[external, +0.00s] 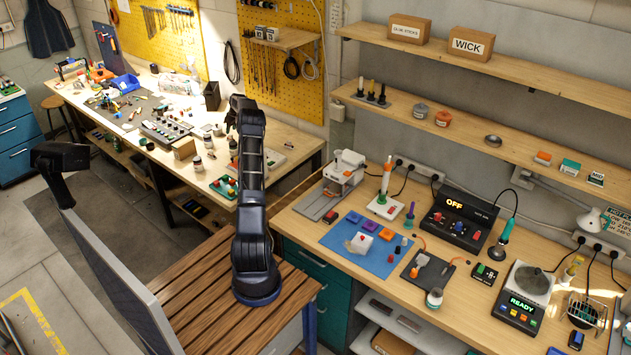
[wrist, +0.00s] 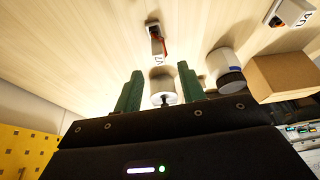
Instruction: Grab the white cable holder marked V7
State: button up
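A small white holder (wrist: 155,40) with a dark slot and an orange-brown part lies on the pale wood ahead of my gripper in the wrist view; its label looks like V7 but is small and turned. A second white labelled holder (wrist: 290,13) is at the top right, its marking hard to read. My gripper (wrist: 159,86) is open, its green fingers apart. A white cylinder with a dark tip (wrist: 162,87) shows between the fingers; I cannot tell its distance. In the external view my arm reaches up toward the left bench; its fingertips and the holders cannot be made out.
A white jar with a dark lid (wrist: 228,72) and a cardboard box (wrist: 285,78) stand right of the fingers. Bare wood lies left of the near holder. A yellow pegboard (wrist: 25,152) is at lower left. The left bench (external: 292,136) carries several jars and tools.

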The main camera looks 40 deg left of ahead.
aim_at(230, 135)
jog(key=shift+x, duration=3.05)
jog(key=shift+d, duration=0.2)
grip_shut()
